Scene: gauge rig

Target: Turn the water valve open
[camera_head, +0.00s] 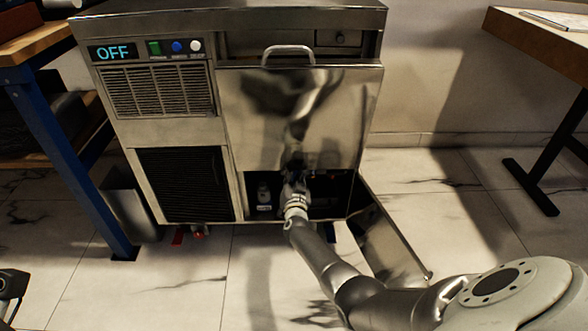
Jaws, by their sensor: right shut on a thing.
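The metal machine (165,130) stands against the wall, with a display reading "OFF". Its lower right compartment is open and dark inside. My right gripper (295,174) reaches into this opening, at its upper middle, and is shut on a small dark-blue part that I take to be the water valve's handle. The fingers and the shadow hide most of the valve, so its angle cannot be read. A dark gripper-like part (12,284), probably of my left gripper, shows at the left edge; its fingers are not clear.
A metal panel (390,245) stands out from the compartment's right side, close to my right arm. A small pale fitting (263,192) is inside the opening at left. A blue-legged bench (62,150) stands at left, a table (545,40) at right. The marble floor is clear in front.

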